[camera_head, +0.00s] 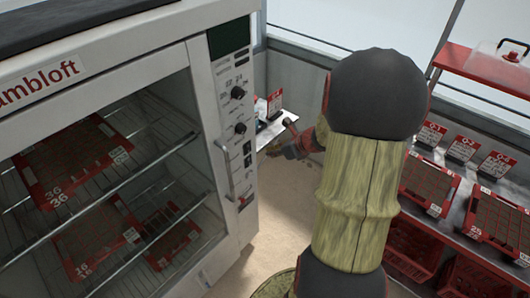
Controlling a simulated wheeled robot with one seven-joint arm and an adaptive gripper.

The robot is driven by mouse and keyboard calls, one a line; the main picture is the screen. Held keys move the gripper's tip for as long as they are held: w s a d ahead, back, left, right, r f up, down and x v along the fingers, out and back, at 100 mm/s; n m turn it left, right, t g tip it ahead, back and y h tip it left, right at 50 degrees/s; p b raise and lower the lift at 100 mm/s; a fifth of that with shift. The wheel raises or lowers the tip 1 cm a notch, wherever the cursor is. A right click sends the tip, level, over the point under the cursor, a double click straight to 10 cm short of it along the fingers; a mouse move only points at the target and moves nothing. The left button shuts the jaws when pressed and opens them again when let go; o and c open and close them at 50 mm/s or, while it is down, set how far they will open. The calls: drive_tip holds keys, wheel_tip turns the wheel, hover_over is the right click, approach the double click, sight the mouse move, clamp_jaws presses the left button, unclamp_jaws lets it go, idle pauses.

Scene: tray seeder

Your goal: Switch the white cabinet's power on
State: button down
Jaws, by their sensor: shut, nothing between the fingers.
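The white cabinet (200,50) stands at the left with a glass door and a handle (222,170). Its control strip (231,73) runs down the right front edge, with a dark display, two black knobs (238,92), small dark switches (247,154) and a small red-and-black part (244,201) low down. The labels are too small to read, so I cannot tell which is the power control or its position. My gripper (288,148) is shut and empty, to the right of the strip and apart from it in the picture. My arm hides part of the background.
Red trays (70,160) lie on wire racks inside the cabinet. A shelf with red trays (428,186) and label cards stands at the right, with red crates (410,250) below. A small white ledge (268,133) with a card is behind my gripper.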

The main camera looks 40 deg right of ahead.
drive_tip(key=shift+v, duration=1.15)
drive_tip(key=shift+r+p, duration=0.1)
drive_tip(key=shift+p, duration=0.25)
